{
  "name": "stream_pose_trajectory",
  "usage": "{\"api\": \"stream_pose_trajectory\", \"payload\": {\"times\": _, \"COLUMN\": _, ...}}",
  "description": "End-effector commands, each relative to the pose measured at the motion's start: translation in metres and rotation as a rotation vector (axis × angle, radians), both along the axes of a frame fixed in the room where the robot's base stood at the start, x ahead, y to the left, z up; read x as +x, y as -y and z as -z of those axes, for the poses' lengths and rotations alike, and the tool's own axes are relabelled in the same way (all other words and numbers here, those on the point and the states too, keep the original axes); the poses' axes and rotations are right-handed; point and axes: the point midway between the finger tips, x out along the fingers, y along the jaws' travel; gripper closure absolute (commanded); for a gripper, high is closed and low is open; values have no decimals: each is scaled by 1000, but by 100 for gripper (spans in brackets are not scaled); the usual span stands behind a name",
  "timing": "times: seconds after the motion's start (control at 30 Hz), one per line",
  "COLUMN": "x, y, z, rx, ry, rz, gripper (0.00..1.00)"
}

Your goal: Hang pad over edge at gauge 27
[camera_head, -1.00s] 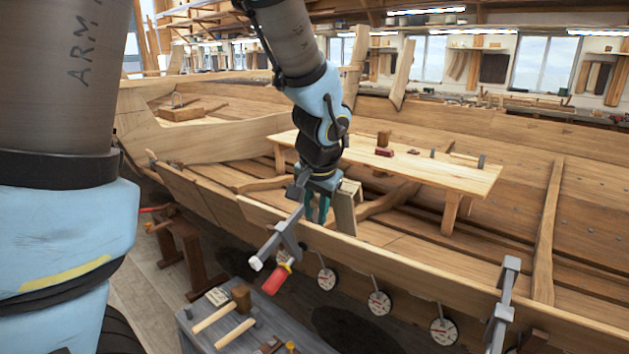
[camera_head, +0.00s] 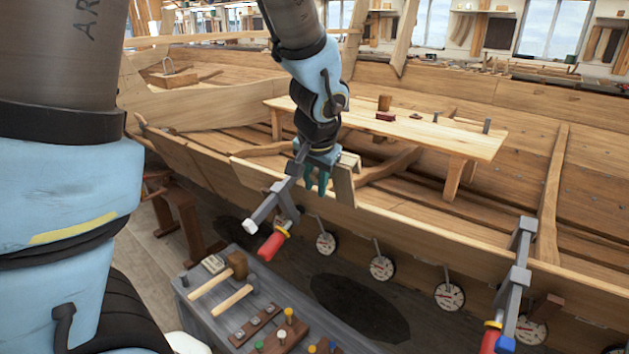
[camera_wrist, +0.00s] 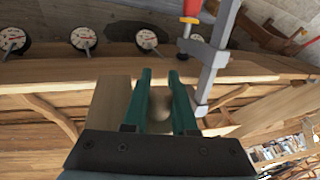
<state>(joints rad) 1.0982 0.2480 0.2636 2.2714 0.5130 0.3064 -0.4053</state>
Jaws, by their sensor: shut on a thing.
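The pad (camera_head: 345,182) is a pale wooden piece with a flat hanging leg. It also shows in the wrist view (camera_wrist: 108,105), to the left of and behind the fingers. My gripper (camera_head: 317,188) is shut on the pad, just above the hull's top edge (camera_head: 410,228). In the wrist view my teal fingers (camera_wrist: 163,100) point at the edge, with a rounded pale part between them. I cannot tell whether the pad touches the edge. Dial gauges hang along the hull side; the nearest gauge (camera_head: 326,243) is just below my gripper. Their numbers are too small to read.
A grey clamp with a red handle (camera_head: 273,245) sits on the edge close left of my gripper. Another clamp (camera_head: 520,262) stands farther right. A plank bench (camera_head: 430,138) is inside the hull. A grey tool table (camera_head: 205,312) with mallets stands below.

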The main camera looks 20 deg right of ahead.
Motion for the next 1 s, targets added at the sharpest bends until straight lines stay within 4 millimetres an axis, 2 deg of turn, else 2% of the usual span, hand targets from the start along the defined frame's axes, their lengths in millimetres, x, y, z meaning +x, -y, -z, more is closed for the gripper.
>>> {"api": "stream_pose_trajectory", "payload": {"times": 0.03, "x": 1, "y": 1, "z": 8, "rx": 1, "ry": -1, "rz": 0, "gripper": 100}}
{"api": "stream_pose_trajectory", "payload": {"times": 1.0, "x": 18, "y": 27, "z": 94, "rx": 0, "ry": -1, "rz": -2, "gripper": 100}}
